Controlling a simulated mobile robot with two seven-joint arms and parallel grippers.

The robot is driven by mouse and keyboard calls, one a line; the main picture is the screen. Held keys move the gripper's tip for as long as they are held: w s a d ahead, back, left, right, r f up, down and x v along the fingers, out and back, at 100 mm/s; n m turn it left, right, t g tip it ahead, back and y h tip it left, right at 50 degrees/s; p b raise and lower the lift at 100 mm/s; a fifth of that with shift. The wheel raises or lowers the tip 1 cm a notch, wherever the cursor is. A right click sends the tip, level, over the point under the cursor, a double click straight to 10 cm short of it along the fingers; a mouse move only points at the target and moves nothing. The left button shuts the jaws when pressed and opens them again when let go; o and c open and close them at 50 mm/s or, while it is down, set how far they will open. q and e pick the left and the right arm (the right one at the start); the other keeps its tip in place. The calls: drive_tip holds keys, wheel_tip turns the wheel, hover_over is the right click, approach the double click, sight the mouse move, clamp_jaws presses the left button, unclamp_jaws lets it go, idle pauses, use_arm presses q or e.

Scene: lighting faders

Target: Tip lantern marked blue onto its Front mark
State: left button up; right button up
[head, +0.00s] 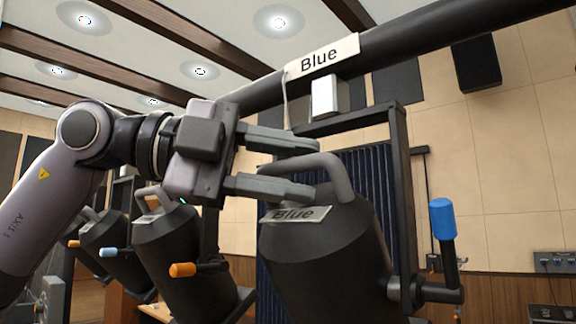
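The lantern marked Blue (325,260) is a dark cylinder with a grey bent handle (340,172) on its top. It hangs tilted in a black yoke (402,190) below a dark bar. A "Blue" label (295,214) is on the lantern and another "Blue" tag (322,56) is on the bar. My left gripper (302,168) is open, its two fingers pointing right at the handle's left end. I cannot tell whether they touch it. A Front mark cannot be made out. My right gripper is not in view.
A blue-tipped lever (443,220) sticks up at the yoke's right side. Other dark lanterns (178,262) hang at the left, with orange (183,270) and light blue (108,252) knobs. The dark bar (430,40) runs overhead. Open room shows right of the lever.

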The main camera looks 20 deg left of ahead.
use_arm(q)
drive_tip(key=b+v, duration=0.1)
drive_tip(key=v, duration=0.6)
idle(0.3)
drive_tip(key=shift+a, duration=0.1)
idle(0.4)
